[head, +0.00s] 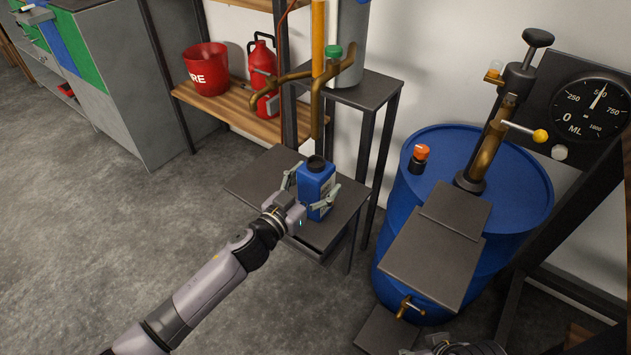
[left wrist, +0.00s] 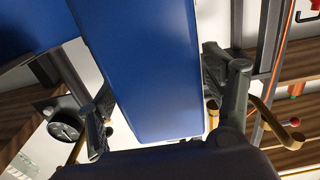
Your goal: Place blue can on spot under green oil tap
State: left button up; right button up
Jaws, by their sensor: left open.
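The blue can (head: 318,188), with a dark round mouth and white marking, is upright over the dark low stand (head: 262,180). The tap with the green knob (head: 333,51) has a brass spout (head: 316,120) that ends just above the can's mouth in the picture. My left gripper (head: 311,190) is open, with one finger on each side of the can. In the left wrist view the can (left wrist: 140,70) fills the space between the fingers (left wrist: 158,105). Whether the fingers touch it is unclear. My right arm shows only at the bottom edge (head: 470,348).
A blue drum (head: 400,235) with a hand pump, an orange-capped fitting (head: 419,157) and a dial gauge (head: 597,105) stands to the right. A red fire bucket (head: 207,70) and a red jug (head: 262,62) are on the wooden shelf behind. The floor at left is clear.

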pick_arm(q)
jog(key=shift+r, duration=0.1)
jog(key=shift+s+a, duration=0.2)
jog(key=shift+s, duration=0.05)
jog(key=p+v, duration=0.2)
jog(key=v, duration=0.9)
jog(key=s+a+f+n+g+y, duration=0.4)
jog(key=s+a+f+n+y, duration=0.3)
jog(key=a+f+y, duration=0.4)
jog(key=s+a+f+m+g, duration=0.1)
jog(key=s+f+g, duration=0.2)
jog(key=s, duration=0.5)
jog(key=s+a+f+g, duration=0.1)
jog(key=s+f+g, duration=0.3)
jog(key=s, duration=0.5)
jog(key=shift+a+f+m+h, duration=0.2)
jog(key=shift+m+h, duration=0.1)
jog(key=shift+m, duration=0.1)
pick_arm(e)
jog(key=x, duration=0.5)
jog(key=shift+s+a+f, duration=0.1)
jog(key=shift+s+f, duration=0.05)
jog(key=shift+f, duration=0.25)
